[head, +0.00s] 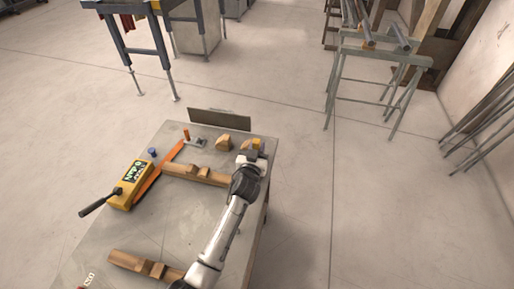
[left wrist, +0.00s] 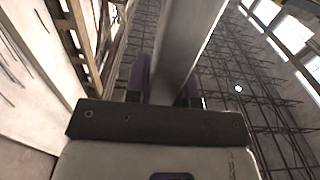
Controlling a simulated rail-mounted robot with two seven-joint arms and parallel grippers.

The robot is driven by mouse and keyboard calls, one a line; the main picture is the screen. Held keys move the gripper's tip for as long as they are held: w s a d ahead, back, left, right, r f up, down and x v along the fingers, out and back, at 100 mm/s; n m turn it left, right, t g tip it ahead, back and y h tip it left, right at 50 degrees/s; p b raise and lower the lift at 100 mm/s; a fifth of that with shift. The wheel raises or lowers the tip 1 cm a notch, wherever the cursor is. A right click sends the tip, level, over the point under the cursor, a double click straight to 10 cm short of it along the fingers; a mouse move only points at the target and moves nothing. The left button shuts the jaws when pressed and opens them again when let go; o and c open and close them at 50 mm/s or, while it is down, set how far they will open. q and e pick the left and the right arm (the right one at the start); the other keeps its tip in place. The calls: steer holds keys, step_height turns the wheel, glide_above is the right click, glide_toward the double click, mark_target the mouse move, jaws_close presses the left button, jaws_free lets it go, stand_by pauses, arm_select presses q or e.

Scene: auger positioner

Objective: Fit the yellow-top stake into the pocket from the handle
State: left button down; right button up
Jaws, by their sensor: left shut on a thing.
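My left gripper (head: 254,153) is at the far right corner of the bench, its arm reaching up from the bottom of the head view. In the left wrist view its purple fingers (left wrist: 165,88) are shut on a long grey bar, likely the stake (left wrist: 182,45), which extends away from the palm. A small yellow patch (head: 256,142) shows at the gripper in the head view, likely the stake's yellow top. A grey bracket (head: 199,142) with an orange upright peg (head: 187,134) stands at the back; I cannot tell which part is the pocket. My right gripper is not in view.
On the bench (head: 185,225) lie a yellow box with a black handle (head: 101,202), an orange bar (head: 155,176), a blue knob (head: 152,152), a wooden block (head: 223,142) and notched timbers (head: 190,172). A dark panel (head: 220,118) stands at the back edge.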

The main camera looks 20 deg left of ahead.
arm_select(q)
steer(key=shift+f+b, duration=0.4)
steer(key=shift+f, duration=0.15)
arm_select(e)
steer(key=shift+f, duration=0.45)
arm_select(q)
steer(key=shift+a+f, duration=0.15)
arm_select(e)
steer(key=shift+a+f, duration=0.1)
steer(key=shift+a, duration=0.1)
arm_select(q)
steer(key=c, duration=0.9)
jaws_free()
steer(key=shift+s+r, duration=0.15)
steer(key=shift+r, duration=0.05)
